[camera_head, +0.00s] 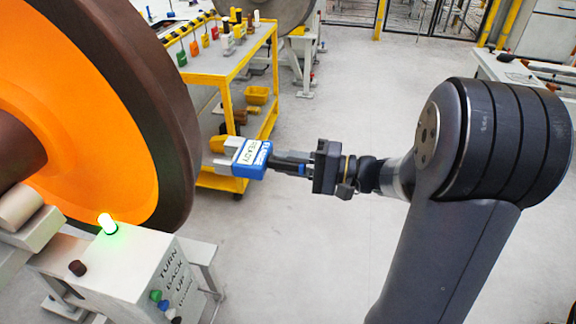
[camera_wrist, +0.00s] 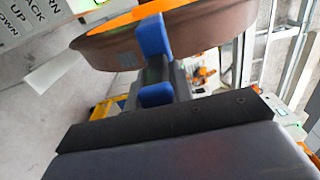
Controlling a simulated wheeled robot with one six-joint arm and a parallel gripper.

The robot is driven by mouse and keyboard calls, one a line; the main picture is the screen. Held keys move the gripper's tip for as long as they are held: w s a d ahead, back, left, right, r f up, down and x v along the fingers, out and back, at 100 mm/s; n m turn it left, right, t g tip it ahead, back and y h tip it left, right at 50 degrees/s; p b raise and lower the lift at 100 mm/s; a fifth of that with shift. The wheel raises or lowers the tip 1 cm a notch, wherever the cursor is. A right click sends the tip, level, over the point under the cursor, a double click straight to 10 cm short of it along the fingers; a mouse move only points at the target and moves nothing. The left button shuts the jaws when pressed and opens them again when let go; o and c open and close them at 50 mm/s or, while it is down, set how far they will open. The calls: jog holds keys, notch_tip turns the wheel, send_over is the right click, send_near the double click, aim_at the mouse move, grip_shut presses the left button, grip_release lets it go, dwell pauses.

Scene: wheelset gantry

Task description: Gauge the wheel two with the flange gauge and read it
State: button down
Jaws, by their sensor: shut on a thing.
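A large wheel with an orange face (camera_head: 95,120) and a dark brown rim fills the left of the head view. Its brown rim (camera_wrist: 205,38) also crosses the top of the wrist view. No number shows on it. My gripper (camera_head: 277,162) is shut on the blue flange gauge (camera_head: 262,151), which has a white label or display that seems to read READY. The gauge's grey end points at the wheel rim and is close beside it; I cannot tell whether they touch. Blue parts of the gauge (camera_wrist: 153,38) show in the wrist view, its front partly hidden.
A control box (camera_head: 120,275) marked TURN, BACK and UP, with a lit green lamp (camera_head: 107,222), stands below the wheel. A yellow trolley (camera_head: 226,74) with bottles and coloured tagged items stands behind the gauge. The floor in the middle is clear.

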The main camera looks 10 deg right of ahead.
aim_at(242, 156)
jog(key=shift+d+f+b, duration=0.1)
jog(key=shift+b, duration=0.25)
jog(key=shift+b+x, duration=0.55)
jog(key=shift+x, duration=2.2)
jog(key=shift+b, duration=0.7)
jog(key=shift+b+x, duration=0.7)
jog(key=shift+x, duration=1.6)
jog(key=shift+b+v, duration=0.8)
jog(key=shift+v, duration=3.7)
